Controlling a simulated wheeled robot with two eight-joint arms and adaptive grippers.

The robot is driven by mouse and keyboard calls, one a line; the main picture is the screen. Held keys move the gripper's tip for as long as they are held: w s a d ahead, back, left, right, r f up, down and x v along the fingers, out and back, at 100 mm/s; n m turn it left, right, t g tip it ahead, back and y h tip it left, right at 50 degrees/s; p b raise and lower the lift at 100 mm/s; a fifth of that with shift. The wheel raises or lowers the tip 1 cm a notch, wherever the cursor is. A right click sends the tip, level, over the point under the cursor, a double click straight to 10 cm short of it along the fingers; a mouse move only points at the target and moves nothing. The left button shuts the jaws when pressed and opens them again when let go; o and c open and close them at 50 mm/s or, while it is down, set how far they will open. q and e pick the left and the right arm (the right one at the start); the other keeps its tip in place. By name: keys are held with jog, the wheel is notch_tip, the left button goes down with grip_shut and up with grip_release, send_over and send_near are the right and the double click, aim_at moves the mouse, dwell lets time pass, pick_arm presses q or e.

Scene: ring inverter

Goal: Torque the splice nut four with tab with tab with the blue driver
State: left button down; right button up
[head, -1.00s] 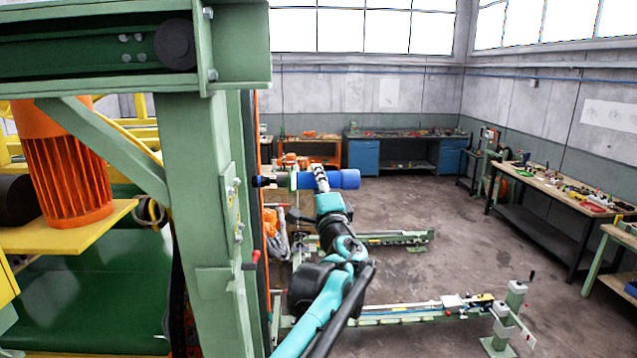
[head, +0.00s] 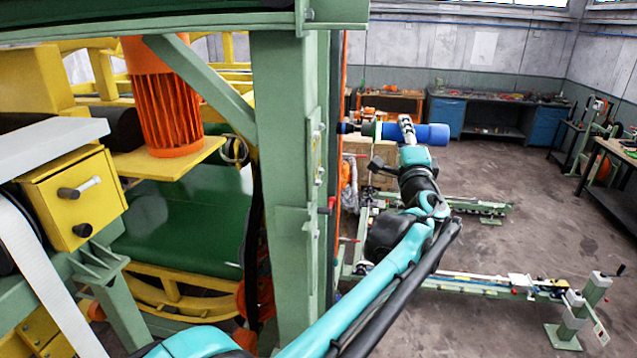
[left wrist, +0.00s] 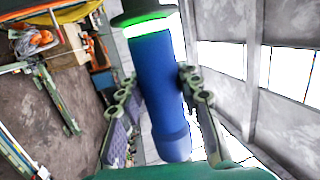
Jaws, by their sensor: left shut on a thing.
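The blue driver (head: 433,134) is held level in my left gripper (head: 406,128), in the right half of the head view. Its dark tip points left toward the green machine post. In the left wrist view the driver's blue body (left wrist: 158,90) lies between the two fingers of my left gripper (left wrist: 166,105), with a bright green ring and a dark green head at the top. The splice nut and its tab cannot be made out. My right gripper is not in view.
A green steel post (head: 282,170) stands left of the driver. An orange motor (head: 165,100) and a yellow box with knobs (head: 75,200) are on the machine. A blue workbench (head: 490,118) stands at the back. Green rail stands are on the floor at right.

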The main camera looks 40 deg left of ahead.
pick_arm(q)
jog(key=s+d+f+b, duration=0.1)
jog(key=d+f+b, duration=0.2)
jog(key=f, duration=0.3)
jog(key=s+d+f+b, duration=0.2)
jog(key=d+f+b, duration=0.1)
jog(key=f, duration=0.3)
jog(key=shift+d+b, duration=0.3)
jog(key=shift+b, duration=0.5)
jog(key=s+a, duration=0.3)
jog(key=a, duration=0.2)
jog(key=shift+s+a+p, duration=0.15)
jog(key=shift+a+p, duration=0.1)
jog(key=shift+p, duration=0.1)
jog(key=shift+d, duration=0.1)
